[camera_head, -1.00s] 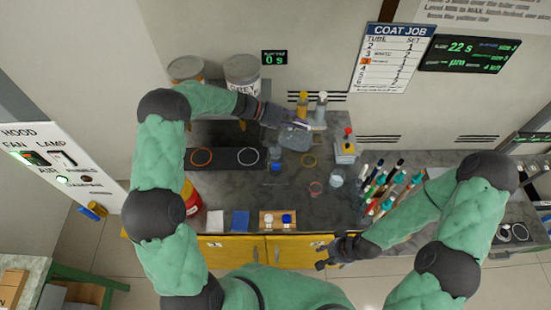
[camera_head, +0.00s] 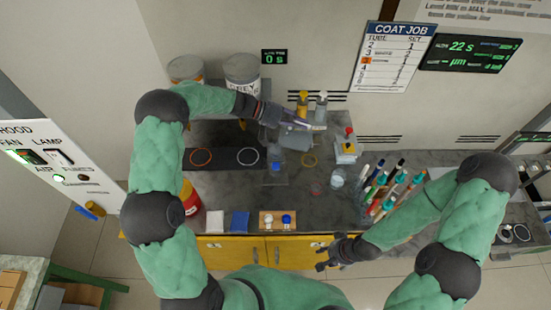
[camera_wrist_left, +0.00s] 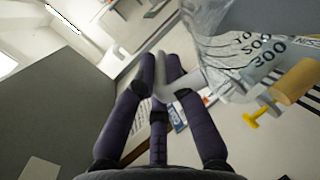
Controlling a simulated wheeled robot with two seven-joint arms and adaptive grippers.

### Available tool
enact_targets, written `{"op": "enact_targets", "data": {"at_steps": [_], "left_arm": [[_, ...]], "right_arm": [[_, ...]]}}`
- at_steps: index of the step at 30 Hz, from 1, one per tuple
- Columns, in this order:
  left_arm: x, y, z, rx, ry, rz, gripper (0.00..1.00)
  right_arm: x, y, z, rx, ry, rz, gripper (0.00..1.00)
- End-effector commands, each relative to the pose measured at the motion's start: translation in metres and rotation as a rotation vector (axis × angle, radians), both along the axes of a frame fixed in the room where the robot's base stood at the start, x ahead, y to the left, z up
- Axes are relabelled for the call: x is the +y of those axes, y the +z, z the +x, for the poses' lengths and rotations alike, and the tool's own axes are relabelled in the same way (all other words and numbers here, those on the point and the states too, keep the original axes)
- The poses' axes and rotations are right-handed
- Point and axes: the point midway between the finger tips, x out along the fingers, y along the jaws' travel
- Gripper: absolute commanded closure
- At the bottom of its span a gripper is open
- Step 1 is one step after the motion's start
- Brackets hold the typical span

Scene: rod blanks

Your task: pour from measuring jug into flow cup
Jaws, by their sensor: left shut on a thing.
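My left gripper (camera_head: 285,117) is shut on the handle of the clear measuring jug (camera_head: 296,139). It holds the jug above the back middle of the bench. In the left wrist view the fingers close on the handle and the jug (camera_wrist_left: 245,45) is tilted, with black numbers on its wall. A small clear vessel with blue in it, seemingly the flow cup (camera_head: 277,158), is just below and left of the jug in the head view. I cannot tell whether liquid is running between them. My right gripper (camera_head: 335,253) is open and empty at the bench's front edge.
Two large tins (camera_head: 242,75) stand at the back left. A dark strip with two rings (camera_head: 223,158) lies left of the cup. Several markers (camera_head: 388,188) and a glass beaker (camera_head: 337,178) are at the right. A small bottle box (camera_head: 280,222) sits at the front.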

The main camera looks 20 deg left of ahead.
Motion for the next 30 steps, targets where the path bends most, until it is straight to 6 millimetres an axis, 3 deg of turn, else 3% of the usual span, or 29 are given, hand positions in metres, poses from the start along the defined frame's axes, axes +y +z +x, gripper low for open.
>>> {"op": "enact_targets", "data": {"at_steps": [30], "left_arm": [[0.001,-0.001,0.000,-0.002,-0.001,-0.006,1.00]], "right_arm": [[0.000,-0.010,0.000,0.000,0.000,0.000,0.60]]}}
